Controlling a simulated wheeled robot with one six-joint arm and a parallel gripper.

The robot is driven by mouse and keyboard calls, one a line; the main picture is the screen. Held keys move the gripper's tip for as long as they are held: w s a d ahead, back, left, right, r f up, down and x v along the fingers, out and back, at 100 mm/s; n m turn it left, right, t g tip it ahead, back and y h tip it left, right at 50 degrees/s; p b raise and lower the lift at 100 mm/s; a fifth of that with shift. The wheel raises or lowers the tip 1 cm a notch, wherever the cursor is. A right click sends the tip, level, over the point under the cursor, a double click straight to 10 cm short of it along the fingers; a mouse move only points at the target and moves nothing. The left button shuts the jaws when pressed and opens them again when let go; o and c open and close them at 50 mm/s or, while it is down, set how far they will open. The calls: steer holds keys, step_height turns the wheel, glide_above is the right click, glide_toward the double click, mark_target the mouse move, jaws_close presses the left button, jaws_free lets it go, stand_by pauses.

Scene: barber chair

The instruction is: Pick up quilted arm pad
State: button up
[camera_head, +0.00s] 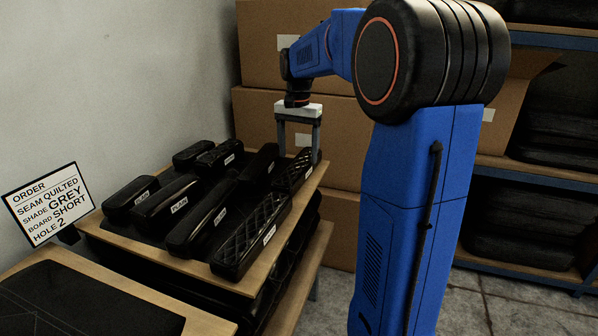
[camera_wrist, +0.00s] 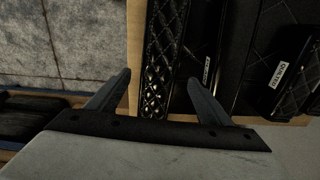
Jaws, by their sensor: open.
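Two black pads with a quilted diamond pattern lie on the wooden table: a long one at the near right edge (camera_head: 250,238) and a shorter one behind it (camera_head: 293,172). My gripper (camera_head: 299,155) points down over the table's far right corner, close to the rear quilted pad. In the wrist view, my gripper (camera_wrist: 158,78) is open, with a glossy quilted pad (camera_wrist: 160,60) running between its fingers. The left finger shows past the table edge, the right one over the dark area beside the pad. Contact cannot be told.
Several smooth black pads (camera_head: 165,198) with white labels lie close by on the table (camera_head: 215,277). An order sign (camera_head: 47,202) reads quilted, grey, short, hole 2. Cardboard boxes (camera_head: 330,120) stand behind; shelves (camera_head: 520,170) stand at right.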

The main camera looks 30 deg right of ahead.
mark_target(299, 163)
steer(key=shift+d+f, duration=0.15)
steer(key=shift+f, duration=2.55)
steer(key=c, duration=1.5)
